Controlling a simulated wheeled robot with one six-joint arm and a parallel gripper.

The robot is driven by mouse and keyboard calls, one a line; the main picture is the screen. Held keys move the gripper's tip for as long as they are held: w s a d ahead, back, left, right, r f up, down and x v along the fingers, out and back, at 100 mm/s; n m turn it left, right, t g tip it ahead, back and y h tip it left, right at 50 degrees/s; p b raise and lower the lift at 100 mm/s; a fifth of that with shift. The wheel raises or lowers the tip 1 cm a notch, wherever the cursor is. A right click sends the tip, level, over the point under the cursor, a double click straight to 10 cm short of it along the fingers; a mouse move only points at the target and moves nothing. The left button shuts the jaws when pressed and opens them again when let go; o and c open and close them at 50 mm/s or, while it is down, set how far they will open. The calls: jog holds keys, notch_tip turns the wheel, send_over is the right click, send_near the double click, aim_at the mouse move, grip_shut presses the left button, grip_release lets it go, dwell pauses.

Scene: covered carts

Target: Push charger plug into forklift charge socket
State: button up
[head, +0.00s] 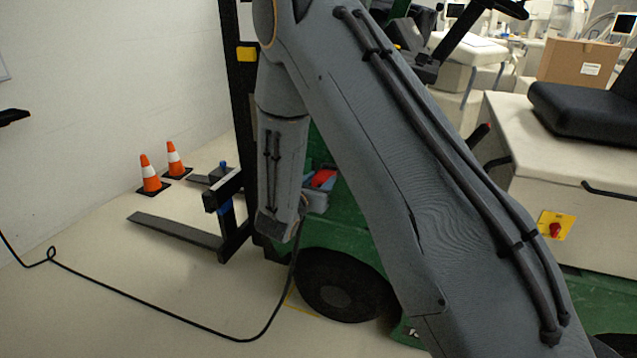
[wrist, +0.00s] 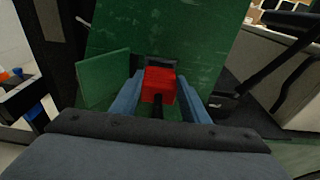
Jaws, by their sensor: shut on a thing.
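The red charger plug (wrist: 159,84) is between the two blue fingers of my gripper (wrist: 158,92), which is shut on it. In the head view, the plug (head: 323,179) and my gripper (head: 317,195) show partly behind my arm, against the green forklift (head: 337,237). In the wrist view, the dark charge socket (wrist: 161,62) on the green forklift panel (wrist: 200,35) lies straight beyond the plug. The plug hides its lower part. I cannot tell whether the plug touches or enters it. A green flap (wrist: 104,79) stands open to the left.
A black cable (head: 150,303) runs over the floor toward my gripper. The forklift's forks (head: 175,231) and two orange cones (head: 150,175) are at left. A black lever (wrist: 266,82) shows right of the panel. The floor at front left is clear apart from the cable.

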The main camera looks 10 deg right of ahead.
jog(key=shift+b+x, duration=0.4)
jog(key=shift+x, duration=0.75)
jog(key=o, duration=1.5)
jog(key=shift+r, duration=0.15)
jog(key=shift+c, duration=0.2)
jog(key=v, duration=0.7)
jog(key=shift+s+a+b, duration=0.25)
jog(key=shift+s+b, duration=0.05)
jog(key=shift+b, duration=0.15)
